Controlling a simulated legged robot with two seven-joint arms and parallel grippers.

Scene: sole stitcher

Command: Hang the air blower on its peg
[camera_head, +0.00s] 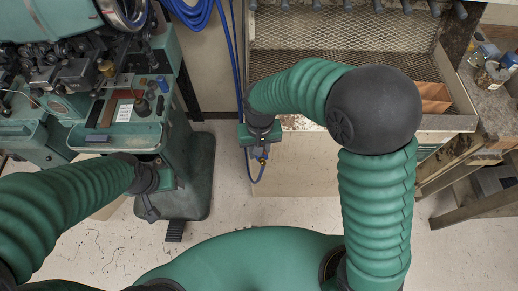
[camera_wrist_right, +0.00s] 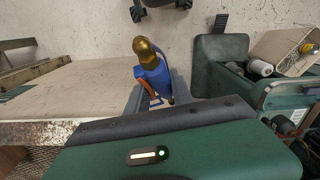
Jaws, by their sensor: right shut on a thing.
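The air blower is blue with a brass nozzle, and its hose is blue. My right gripper (camera_head: 262,158) is shut on the air blower (camera_wrist_right: 152,78), which stands out between the fingers in the right wrist view. In the head view only small parts of the blower (camera_head: 260,153) show below the wrist. Several grey pegs (camera_head: 378,6) stick out along the top edge of the head view, above the mesh; I cannot tell which one is the blower's. My left gripper (camera_head: 150,212) hangs over the machine's base, apart from the blower, and its jaws are too small to read.
The green stitching machine (camera_head: 145,100) stands at the left, with a foot pedal (camera_head: 175,231) on the floor. A wooden table (camera_head: 470,150) stands right.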

